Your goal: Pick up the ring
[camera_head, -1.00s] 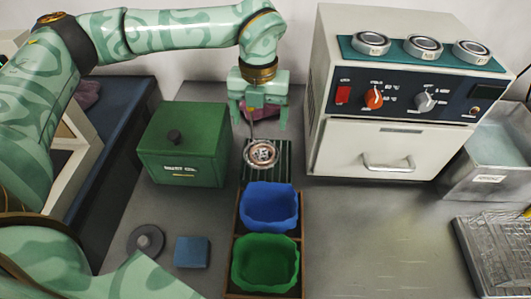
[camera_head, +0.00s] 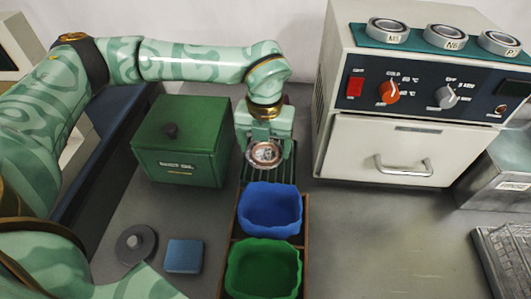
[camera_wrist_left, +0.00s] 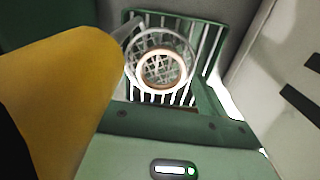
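The ring (camera_head: 265,153) is a pale, coppery bearing ring in a round wire basket. It also shows in the left wrist view (camera_wrist_left: 162,69), with the basket (camera_wrist_left: 188,48) around it above a green slatted rack (camera_wrist_left: 212,38). My left gripper (camera_head: 267,159) points down over the rack in the head view. Its fingers are spread to either side of the ring and appear apart from it; exact contact is hard to tell. A large yellow shape fills the left of the wrist view and hides part of the scene. My right gripper is not in view.
A green lidded box (camera_head: 182,140) stands close left of the gripper. A white oven (camera_head: 385,150) stands to the right, with several rings on top. Blue (camera_head: 270,208) and green (camera_head: 263,268) bins sit in front of the rack.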

